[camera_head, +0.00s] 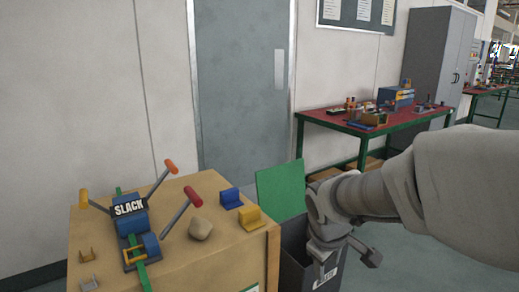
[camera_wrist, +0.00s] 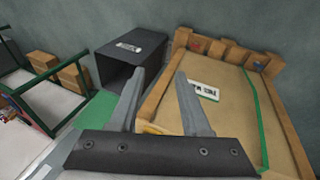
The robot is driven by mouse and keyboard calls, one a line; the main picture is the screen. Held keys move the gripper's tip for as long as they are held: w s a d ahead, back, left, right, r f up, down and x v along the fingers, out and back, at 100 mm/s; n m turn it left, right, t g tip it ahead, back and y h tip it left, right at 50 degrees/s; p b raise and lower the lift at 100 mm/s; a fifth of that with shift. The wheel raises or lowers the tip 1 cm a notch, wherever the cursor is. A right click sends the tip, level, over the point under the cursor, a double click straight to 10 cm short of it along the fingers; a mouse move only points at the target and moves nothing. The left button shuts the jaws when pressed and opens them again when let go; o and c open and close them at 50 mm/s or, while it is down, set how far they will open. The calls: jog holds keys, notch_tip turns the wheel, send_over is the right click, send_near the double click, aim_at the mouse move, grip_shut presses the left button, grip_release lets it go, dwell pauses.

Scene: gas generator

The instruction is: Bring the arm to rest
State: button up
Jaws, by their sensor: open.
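My arm reaches in from the right in the head view, and my gripper (camera_head: 338,262) hangs over or in front of a dark bin (camera_head: 292,272); the depth between them is hard to judge. In the wrist view my gripper (camera_wrist: 160,84) has its two fingers apart with nothing between them. The wooden bench (camera_head: 185,262) stands to its left in the head view. On it is a blue device (camera_head: 130,222) marked "SLACK", with a green strap and levers with orange, red and yellow ends.
A tan lump (camera_head: 199,229), a blue bracket (camera_head: 231,198) and a yellow bracket (camera_head: 249,217) lie on the bench. A green panel (camera_head: 280,187) stands behind the bin. A red-topped table (camera_head: 330,116) and a grey cabinet (camera_head: 428,55) stand farther back. Floor shows at right.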

jog(key=s+r+m+t+y+p, duration=0.1)
jog(key=s+r+m, duration=0.3)
jog(key=s, duration=0.4)
jog(key=s+r+m+t+y, duration=0.1)
jog(key=s+r+m, duration=0.3)
jog(key=s, duration=0.5)
notch_tip(320, 180, up, 21)
jog(key=p, duration=2.1)
jog(key=shift+w+r, duration=0.15)
jog(key=shift+w, duration=0.15)
